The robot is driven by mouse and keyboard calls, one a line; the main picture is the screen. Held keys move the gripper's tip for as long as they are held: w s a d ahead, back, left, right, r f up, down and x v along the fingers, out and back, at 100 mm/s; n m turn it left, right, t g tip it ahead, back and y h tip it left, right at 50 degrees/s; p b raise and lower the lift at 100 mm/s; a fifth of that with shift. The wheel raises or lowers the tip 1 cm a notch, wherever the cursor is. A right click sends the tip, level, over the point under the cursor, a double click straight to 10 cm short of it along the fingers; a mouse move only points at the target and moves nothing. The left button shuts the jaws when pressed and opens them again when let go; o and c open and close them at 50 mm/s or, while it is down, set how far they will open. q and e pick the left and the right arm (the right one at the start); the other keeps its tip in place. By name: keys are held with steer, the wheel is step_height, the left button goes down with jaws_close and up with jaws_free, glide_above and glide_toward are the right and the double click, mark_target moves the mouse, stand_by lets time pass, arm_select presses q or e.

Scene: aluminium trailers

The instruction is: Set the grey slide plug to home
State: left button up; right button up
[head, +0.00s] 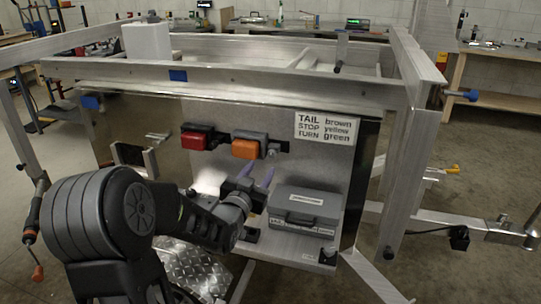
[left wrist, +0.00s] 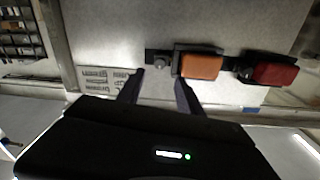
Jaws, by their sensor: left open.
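My left gripper (head: 258,175) is open and empty in front of the upright grey panel, just below the orange lamp. In the left wrist view its two fingers (left wrist: 160,80) point toward a dark rail, spread apart with a small round grey knob (left wrist: 162,63) just beyond the gap. This knob, perhaps the grey slide plug, also shows in the head view (head: 273,152), right of the orange lamp (head: 246,147). Another small knob (left wrist: 245,73) sits between the orange and red lamps. I cannot tell whether either touches a finger. My right gripper is out of view.
A red lamp (head: 197,138) sits left on the panel, and a white label (head: 324,127) is at upper right. A grey case (head: 303,208) with a handle stands close right of my gripper. The aluminium trailer frame (head: 230,88) surrounds the panel.

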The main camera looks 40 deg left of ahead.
mark_target(271, 155)
arm_select(q)
steer(key=shift+w, duration=0.1)
steer(key=shift+x, duration=3.85)
steer(key=shift+c, duration=0.2)
jaws_close()
